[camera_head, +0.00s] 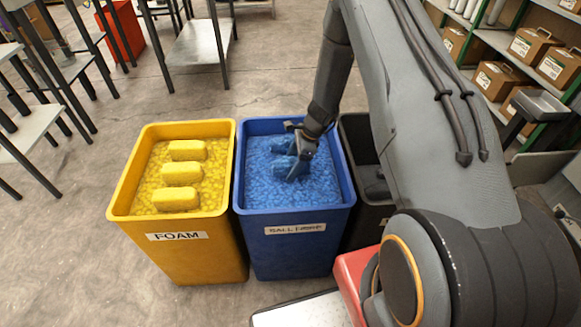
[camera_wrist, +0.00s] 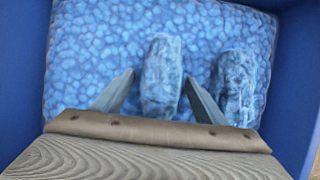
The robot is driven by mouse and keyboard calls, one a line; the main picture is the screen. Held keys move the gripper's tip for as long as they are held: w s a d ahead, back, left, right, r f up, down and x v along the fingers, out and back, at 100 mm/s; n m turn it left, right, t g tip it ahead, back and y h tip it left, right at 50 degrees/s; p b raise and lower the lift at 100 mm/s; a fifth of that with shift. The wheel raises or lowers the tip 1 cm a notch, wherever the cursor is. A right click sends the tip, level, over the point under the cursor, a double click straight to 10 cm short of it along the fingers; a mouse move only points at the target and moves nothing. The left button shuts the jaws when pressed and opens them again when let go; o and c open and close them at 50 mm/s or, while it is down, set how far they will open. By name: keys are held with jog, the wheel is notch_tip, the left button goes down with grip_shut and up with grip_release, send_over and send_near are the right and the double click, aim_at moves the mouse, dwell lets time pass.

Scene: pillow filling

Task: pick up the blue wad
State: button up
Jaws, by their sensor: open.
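Two blue wads lie on the blue filling in the blue bin (camera_head: 296,229). In the wrist view, one blue wad (camera_wrist: 161,70) lies between the spread fingers of my gripper (camera_wrist: 160,80), with a gap on each side. The second blue wad (camera_wrist: 235,80) lies to the right, outside the right finger. In the head view, my gripper (camera_head: 299,152) reaches down into the blue bin and partly hides the wads (camera_head: 284,165). My gripper is open and holds nothing. I cannot tell how far its fingertips are above the filling.
The yellow foam bin (camera_head: 190,240) stands left of the blue bin, with three yellow wads (camera_head: 181,173) on its filling. A dark bin (camera_head: 362,140) stands to the right, partly behind my arm. Shelves with boxes (camera_head: 495,79) are at upper right. Open floor lies behind the bins.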

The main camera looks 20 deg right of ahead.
jog(key=shift+a+f, duration=0.15)
jog(key=shift+f, duration=0.1)
jog(key=shift+c, duration=0.5)
jog(key=c, duration=1)
jog(key=shift+c, duration=0.2)
